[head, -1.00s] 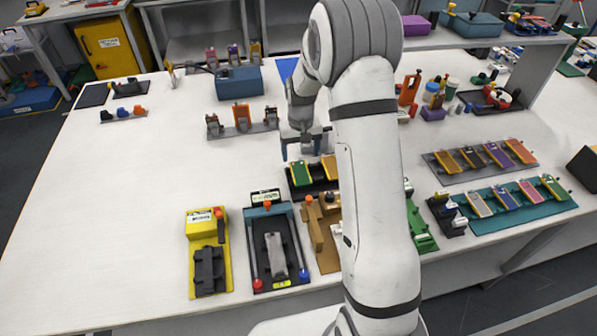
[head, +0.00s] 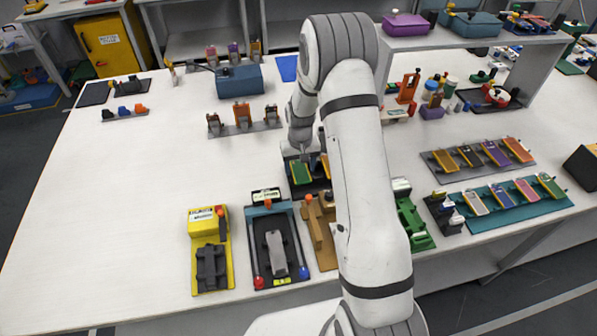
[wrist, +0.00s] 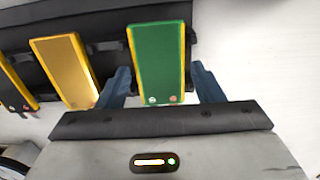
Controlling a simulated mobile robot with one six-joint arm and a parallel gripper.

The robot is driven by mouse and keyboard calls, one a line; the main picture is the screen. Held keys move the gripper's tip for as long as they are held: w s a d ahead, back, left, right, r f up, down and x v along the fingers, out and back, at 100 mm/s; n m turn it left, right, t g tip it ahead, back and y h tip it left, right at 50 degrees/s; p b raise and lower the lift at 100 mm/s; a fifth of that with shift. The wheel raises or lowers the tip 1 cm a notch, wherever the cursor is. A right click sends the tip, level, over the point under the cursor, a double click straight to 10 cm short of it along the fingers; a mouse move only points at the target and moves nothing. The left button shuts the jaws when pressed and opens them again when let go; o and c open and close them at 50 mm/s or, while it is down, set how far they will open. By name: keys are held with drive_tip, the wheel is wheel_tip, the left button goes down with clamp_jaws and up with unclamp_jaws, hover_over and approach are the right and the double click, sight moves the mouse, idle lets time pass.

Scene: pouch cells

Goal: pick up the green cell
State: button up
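The green cell (wrist: 158,62), a flat green slab with yellow edges, lies in a black rack (wrist: 108,47). In the head view the green cell (head: 300,172) is at the left end of the rack, partly in front of my gripper (head: 301,155). In the wrist view my gripper (wrist: 163,84) is open, with one blue-grey finger on each side of the cell's near end. Whether the fingers touch the cell is unclear. A gold cell (wrist: 64,70) lies to its left in the same rack. My arm hides the rack's right part in the head view.
A teal rack (head: 515,210) at the right holds several cells, including another green-topped one (head: 551,186). A grey rack (head: 480,172) with several cells lies behind it. A black fixture (head: 275,240) and a yellow fixture (head: 209,250) stand in front.

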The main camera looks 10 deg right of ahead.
drive_tip(key=c, duration=0.7)
drive_tip(key=shift+o, duration=0.2)
